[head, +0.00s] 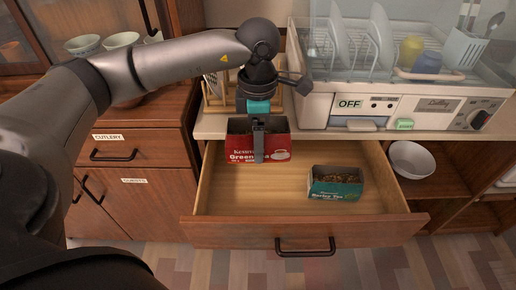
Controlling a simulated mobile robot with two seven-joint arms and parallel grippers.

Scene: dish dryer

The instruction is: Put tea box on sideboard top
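A red and dark open-topped tea box (239,142), with "Green Tea" on its front, is at the back left of the open drawer (235,200). Its upper part overlaps the counter edge in the picture, so it looks raised. My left gripper (258,150) points straight down at it. One finger lies over the box's front wall; the other is hidden, and the gripper looks shut on that wall. A teal tea box (335,189) sits in the drawer at the right. The sideboard top (212,126) shows as a pale strip behind. My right gripper is out of view.
A dish dryer (400,105) with plates and cups fills the right of the sideboard top. A wooden rack (215,95) stands to its left. A white bowl (411,160) is on the shelf right of the drawer. More bowls (122,40) stand at upper left.

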